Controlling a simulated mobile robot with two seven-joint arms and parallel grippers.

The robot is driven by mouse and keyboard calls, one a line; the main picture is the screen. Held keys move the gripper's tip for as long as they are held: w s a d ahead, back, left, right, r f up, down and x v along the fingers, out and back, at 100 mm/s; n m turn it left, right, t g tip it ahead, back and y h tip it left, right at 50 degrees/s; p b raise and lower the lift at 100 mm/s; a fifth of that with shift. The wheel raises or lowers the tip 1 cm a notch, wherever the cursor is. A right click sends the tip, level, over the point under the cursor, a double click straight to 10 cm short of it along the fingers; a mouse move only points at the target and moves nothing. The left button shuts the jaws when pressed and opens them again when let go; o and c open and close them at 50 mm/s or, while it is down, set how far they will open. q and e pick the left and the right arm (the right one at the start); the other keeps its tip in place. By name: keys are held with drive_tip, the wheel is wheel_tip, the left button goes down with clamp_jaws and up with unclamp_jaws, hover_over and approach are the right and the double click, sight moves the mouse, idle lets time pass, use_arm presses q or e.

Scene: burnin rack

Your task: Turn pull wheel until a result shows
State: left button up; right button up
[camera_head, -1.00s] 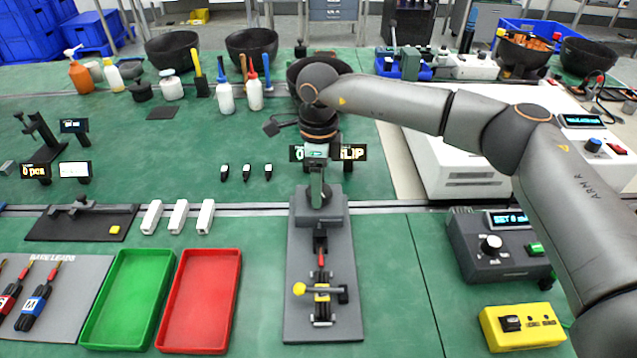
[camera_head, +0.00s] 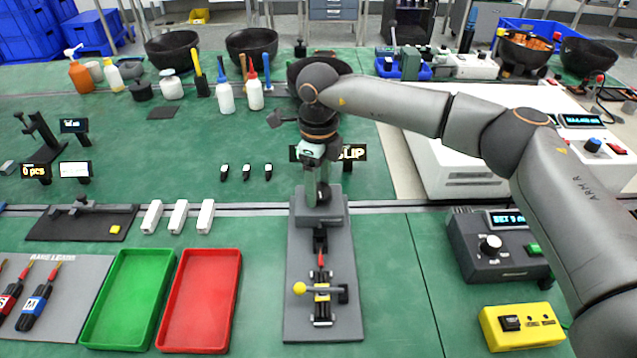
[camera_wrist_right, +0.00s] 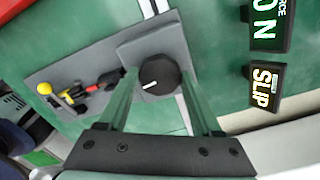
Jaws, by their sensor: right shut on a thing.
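The pull wheel (camera_wrist_right: 158,74) is a round black knob with a white mark, on the raised end of a grey tester base (camera_head: 296,300). My right gripper (camera_head: 320,192) is over it and shut on it, with the green fingers on either side in the right wrist view. In the head view my wrist mostly hides the wheel. A clamp with a yellow-ball lever (camera_head: 300,288) holds a black and red lead (camera_head: 321,262) on the base. One display (camera_wrist_right: 267,28) reads 0 N and the result display (camera_wrist_right: 267,88) reads SLIP. My left gripper is out of view.
A red tray (camera_head: 201,341) and a green tray (camera_head: 128,340) lie left of the tester base. A grey control box (camera_head: 497,262) and a yellow box (camera_head: 521,327) stand to the right. Green mat is clear between the base and these boxes.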

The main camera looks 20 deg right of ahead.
sight(319, 190)
drive_tip(key=shift+r, duration=0.1)
drive_tip(key=o, duration=1.4)
drive_tip(key=shift+c, duration=0.2)
wheel_tip(319, 190, up, 12)
drive_tip(key=shift+r, duration=0.25)
drive_tip(key=shift+s+f, duration=0.1)
